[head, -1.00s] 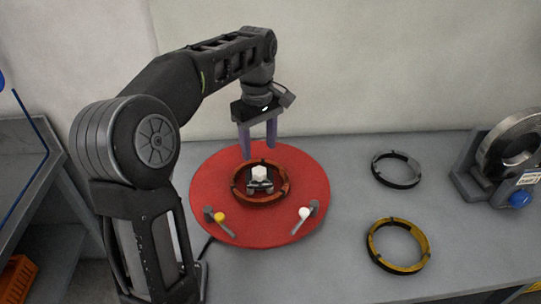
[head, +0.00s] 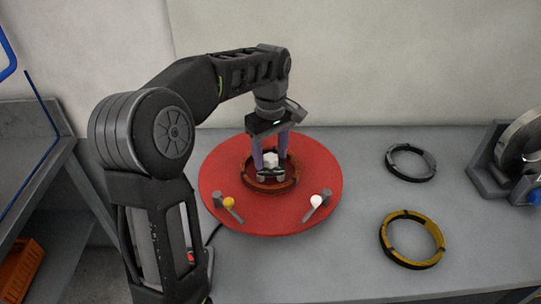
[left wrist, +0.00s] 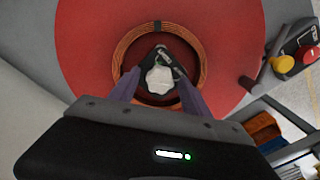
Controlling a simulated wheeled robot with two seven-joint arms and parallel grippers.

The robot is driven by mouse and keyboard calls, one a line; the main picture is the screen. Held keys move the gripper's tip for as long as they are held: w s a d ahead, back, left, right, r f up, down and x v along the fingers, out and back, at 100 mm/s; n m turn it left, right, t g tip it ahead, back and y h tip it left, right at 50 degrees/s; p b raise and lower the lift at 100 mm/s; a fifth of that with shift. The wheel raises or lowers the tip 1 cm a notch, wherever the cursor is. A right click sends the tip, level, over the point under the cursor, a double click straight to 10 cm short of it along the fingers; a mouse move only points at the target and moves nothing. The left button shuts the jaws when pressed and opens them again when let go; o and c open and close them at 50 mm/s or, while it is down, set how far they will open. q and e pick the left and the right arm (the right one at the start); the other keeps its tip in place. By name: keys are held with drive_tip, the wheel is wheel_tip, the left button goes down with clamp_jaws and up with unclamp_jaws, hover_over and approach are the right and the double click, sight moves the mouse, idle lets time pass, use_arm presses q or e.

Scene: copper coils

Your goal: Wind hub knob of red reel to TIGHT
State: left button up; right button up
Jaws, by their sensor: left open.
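The red reel (head: 225,180) is a round red disc lying on the grey table. A copper coil (head: 291,183) rings its middle. The white hub knob (head: 271,158) stands at the centre on a dark hub. In the left wrist view the knob (left wrist: 160,80) is a pale lobed shape inside the copper coil (left wrist: 120,62). My left gripper (head: 271,166) points down over the hub with its purple fingers open, one on each side of the knob. I cannot tell whether the fingers touch it. My right gripper is in neither view.
Two short levers, with a yellow ball (head: 229,202) and a white ball (head: 316,201), sit at the reel's front edge. A grey coil (head: 411,175) and a yellow coil (head: 385,243) lie to the right. A metal coil stand (head: 487,178) is at far right.

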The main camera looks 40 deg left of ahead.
use_arm(q)
drive_tip(key=shift+f, duration=0.1)
drive_tip(key=shift+c, duration=0.6)
clamp_jaws()
